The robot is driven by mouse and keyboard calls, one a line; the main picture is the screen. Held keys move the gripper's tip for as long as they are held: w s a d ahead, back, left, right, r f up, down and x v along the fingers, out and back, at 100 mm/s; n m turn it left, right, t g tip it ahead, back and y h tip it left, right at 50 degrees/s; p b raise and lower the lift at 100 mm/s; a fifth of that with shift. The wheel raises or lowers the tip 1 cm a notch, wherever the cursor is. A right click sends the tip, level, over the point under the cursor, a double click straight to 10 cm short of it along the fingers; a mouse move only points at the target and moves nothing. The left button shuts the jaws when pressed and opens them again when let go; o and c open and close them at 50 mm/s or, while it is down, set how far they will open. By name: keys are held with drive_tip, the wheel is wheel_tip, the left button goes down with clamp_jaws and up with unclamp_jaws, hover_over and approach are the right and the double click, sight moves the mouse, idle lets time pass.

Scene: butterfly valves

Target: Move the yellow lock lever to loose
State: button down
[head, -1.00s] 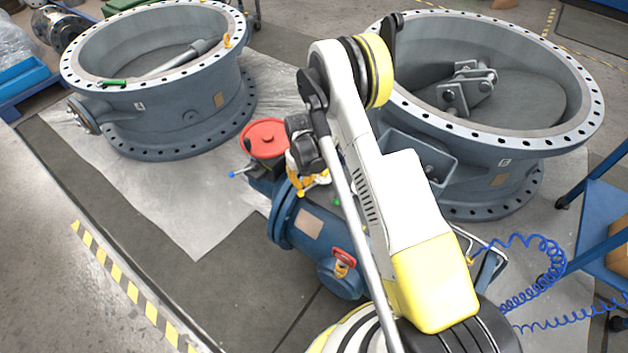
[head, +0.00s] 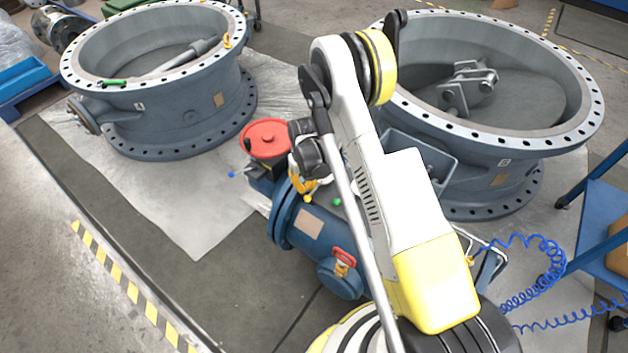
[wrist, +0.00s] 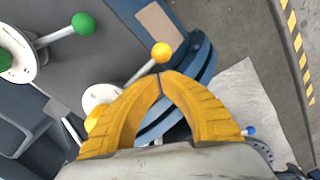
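The yellow lock lever shows in the wrist view as a yellow ball (wrist: 161,52) on a pale rod, running up and right from a white round plate (wrist: 100,99). Its ball is just beyond my gripper's tips. My gripper (wrist: 160,76) has two yellow fingers whose tips meet, with nothing visible between them. The left finger covers part of the plate; I cannot tell whether it touches the rod. In the head view my gripper (head: 306,192) is small, over the blue valve unit (head: 308,228). I cannot make out the yellow lever there.
A green-ball lever (wrist: 83,23) is at the wrist view's upper left, and a blue ball (wrist: 249,131) at right. A red-topped part (head: 267,137) and red handle (head: 344,257) are near my gripper. Large flanged valve bodies (head: 160,120) (head: 490,170) stand behind.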

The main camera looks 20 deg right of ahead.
sight(313, 193)
drive_tip(key=shift+s+d, duration=0.15)
drive_tip(key=shift+s, duration=0.35)
drive_tip(key=shift+s+d, duration=0.3)
drive_tip(key=shift+s, duration=0.3)
drive_tip(key=shift+s+d, duration=0.3)
drive_tip(key=shift+s, duration=0.05)
drive_tip(key=shift+w+a+r+p, duration=0.15)
drive_tip(key=shift+r+p, duration=0.7)
drive_tip(key=shift+r, duration=0.9)
drive_tip(key=shift+s+a+r+p, duration=0.15)
drive_tip(key=shift+r+p, duration=0.65)
drive_tip(key=shift+r, duration=0.95)
drive_tip(key=shift+w+r, duration=0.1)
drive_tip(key=shift+w, duration=0.05)
